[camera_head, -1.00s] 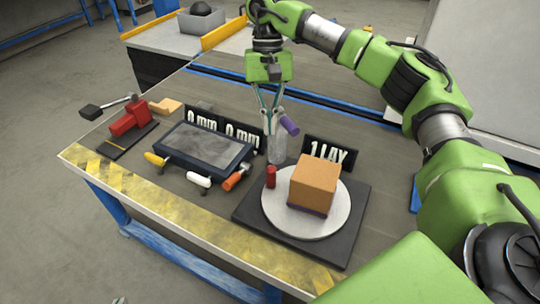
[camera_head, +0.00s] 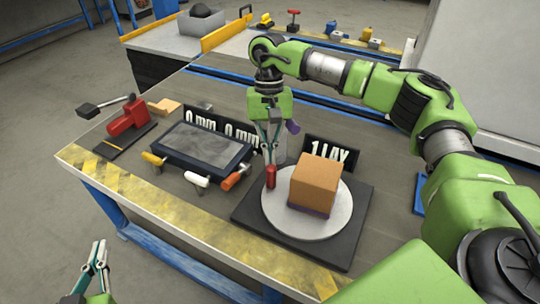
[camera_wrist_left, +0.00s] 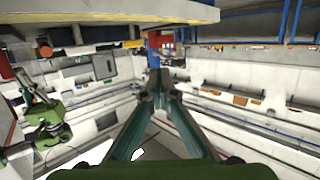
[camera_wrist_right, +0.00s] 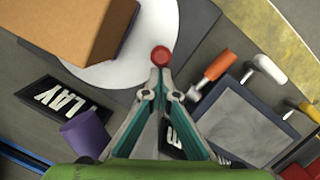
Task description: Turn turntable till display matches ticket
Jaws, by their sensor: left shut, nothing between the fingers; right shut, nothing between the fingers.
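A white turntable disc (camera_head: 337,221) on a dark square base bears an orange-brown box (camera_head: 317,180) with a purple underside and a small upright red peg (camera_head: 271,177) near its rim. My right gripper (camera_head: 270,165) is shut and empty, pointing down with its tips at the peg's top; contact is unclear. In the right wrist view the peg (camera_wrist_right: 160,56) shows just beyond the closed tips. A black sign (camera_head: 330,151) reading "1 LAY" stands behind the disc, partly covered by the box. My left gripper (camera_head: 98,258) is shut, low at bottom left, off the table.
A dark-framed grey panel (camera_head: 202,150) with white, orange and yellow handles lies left of the turntable, before a "0 mm 0 mm" sign (camera_head: 200,118). A red clamp-like tool (camera_head: 128,117) is at far left. A purple cylinder (camera_wrist_right: 86,133) is near my right gripper.

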